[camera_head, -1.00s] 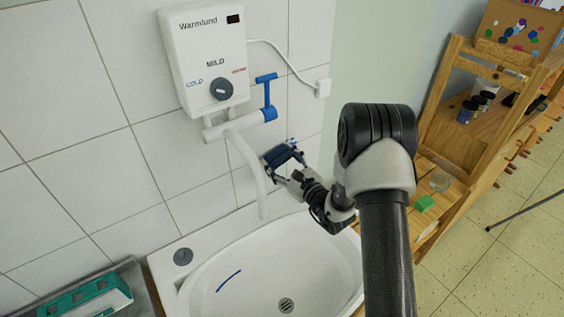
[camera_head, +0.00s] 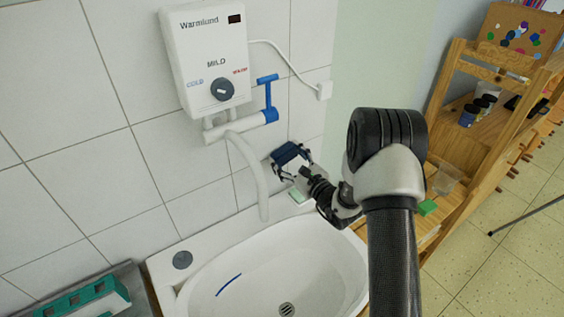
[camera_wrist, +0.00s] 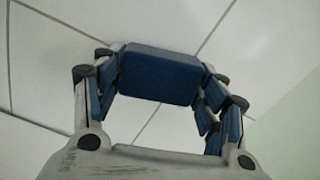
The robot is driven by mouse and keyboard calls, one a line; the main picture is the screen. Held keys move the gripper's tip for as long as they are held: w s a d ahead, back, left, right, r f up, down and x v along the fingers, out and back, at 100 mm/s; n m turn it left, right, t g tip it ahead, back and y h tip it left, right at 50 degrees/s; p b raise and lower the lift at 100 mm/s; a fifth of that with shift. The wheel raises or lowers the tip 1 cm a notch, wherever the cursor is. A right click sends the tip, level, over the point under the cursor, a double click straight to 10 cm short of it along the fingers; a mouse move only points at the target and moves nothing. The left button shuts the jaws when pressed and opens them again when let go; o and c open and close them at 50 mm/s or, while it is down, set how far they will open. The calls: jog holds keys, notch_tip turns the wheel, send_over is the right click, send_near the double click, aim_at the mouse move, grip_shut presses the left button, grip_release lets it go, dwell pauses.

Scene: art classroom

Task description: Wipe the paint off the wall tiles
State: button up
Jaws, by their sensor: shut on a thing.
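My gripper (camera_head: 293,160) is shut on a dark blue block, which looks like a sponge (camera_head: 285,152). It holds the block at the white wall tiles (camera_head: 190,130), right of the white spout. In the wrist view the block (camera_wrist: 158,75) sits between the fingers, in front of pale tiles with grey joints (camera_wrist: 150,122). I cannot tell whether it touches the tiles. No paint shows on the visible tiles; the patch behind the block is hidden. A blue stroke (camera_head: 228,285) lies inside the sink basin.
The water heater (camera_head: 210,55), with its blue-handled tap (camera_head: 267,95) and white spout (camera_head: 250,170), is close left of my gripper. The white sink (camera_head: 260,262) lies below. A wooden shelf (camera_head: 490,120) stands at right, a green-and-white item (camera_head: 85,300) at lower left.

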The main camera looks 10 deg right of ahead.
aim_at(302, 141)
jog(key=shift+w+d+b, duration=0.45)
jog(key=shift+w+d, duration=0.1)
jog(key=shift+d, duration=0.7)
jog(key=shift+w+d+b, duration=0.45)
jog(key=shift+w+d, duration=0.05)
jog(key=shift+d, duration=0.75)
jog(key=shift+w+d+b, duration=0.45)
jog(key=shift+w+d, duration=0.1)
jog(key=shift+d, duration=0.7)
jog(key=shift+a, duration=0.1)
